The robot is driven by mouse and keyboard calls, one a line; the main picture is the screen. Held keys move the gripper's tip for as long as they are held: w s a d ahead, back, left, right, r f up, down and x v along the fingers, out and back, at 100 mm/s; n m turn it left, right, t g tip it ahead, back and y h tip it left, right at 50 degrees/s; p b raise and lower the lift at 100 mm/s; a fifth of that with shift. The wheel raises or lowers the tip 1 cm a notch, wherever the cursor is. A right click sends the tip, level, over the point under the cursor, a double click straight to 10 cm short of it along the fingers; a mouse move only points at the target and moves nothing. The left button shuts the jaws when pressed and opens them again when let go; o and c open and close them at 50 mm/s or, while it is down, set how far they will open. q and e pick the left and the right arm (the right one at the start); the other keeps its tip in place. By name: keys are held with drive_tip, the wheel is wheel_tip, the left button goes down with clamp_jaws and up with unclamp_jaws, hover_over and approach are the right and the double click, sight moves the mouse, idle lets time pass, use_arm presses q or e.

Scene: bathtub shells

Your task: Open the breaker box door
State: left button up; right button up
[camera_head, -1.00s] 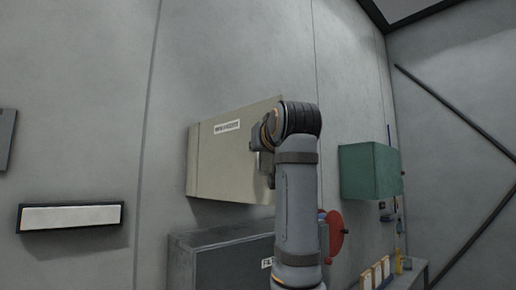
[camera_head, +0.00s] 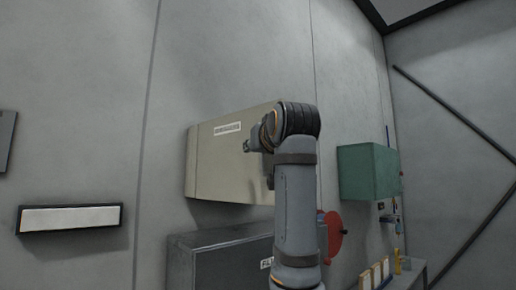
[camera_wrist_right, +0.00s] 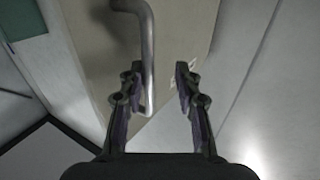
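The breaker box (camera_head: 212,165) is a beige box on the wall in the head view, with a white label on its front face. Its front door looks shut, though my right arm covers its right side. In the right wrist view a bent metal handle (camera_wrist_right: 149,55) stands out from the beige box face (camera_wrist_right: 185,40). My right gripper (camera_wrist_right: 160,85) is open, with the lower part of the handle between its fingers, close to the left finger. In the head view the right gripper (camera_head: 248,147) shows in front of the box. My left gripper is not in view.
A dark grey box (camera_head: 220,265) stands below the breaker box. A green box (camera_head: 368,172) hangs on the wall to the right, with a red round part (camera_head: 333,235) lower down. A framed white panel (camera_head: 70,218) is on the wall at left.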

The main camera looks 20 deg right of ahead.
drive_tip(key=s+a, duration=0.2)
drive_tip(key=s, duration=0.9)
drive_tip(key=shift+s, duration=0.4)
